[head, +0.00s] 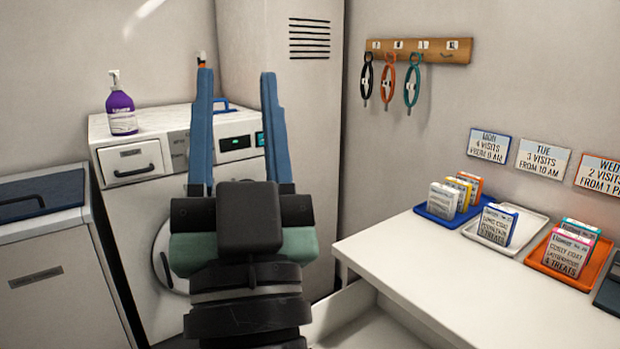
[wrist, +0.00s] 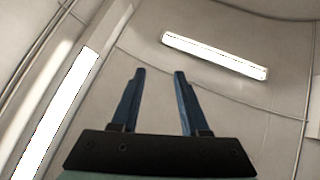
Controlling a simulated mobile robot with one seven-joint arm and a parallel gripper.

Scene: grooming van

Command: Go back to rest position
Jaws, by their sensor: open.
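My gripper (head: 236,130) is raised in the middle of the head view, with its two blue fingers pointing up and spread apart. It is open and nothing is between the fingers. In the head view it stands in front of the white washing machine (head: 130,205) and hides part of its front. In the wrist view my gripper (wrist: 157,100) shows the same two blue fingers apart. Behind them are only the ceiling and a lit lamp (wrist: 214,55).
A purple pump bottle (head: 121,108) stands on the machine. A grey lidded bin (head: 50,270) is at left. A white counter (head: 450,275) at right bears a blue tray (head: 425,212), a white tray (head: 530,226) and an orange tray (head: 545,263) with cards. Loops hang from a wooden rack (head: 450,50).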

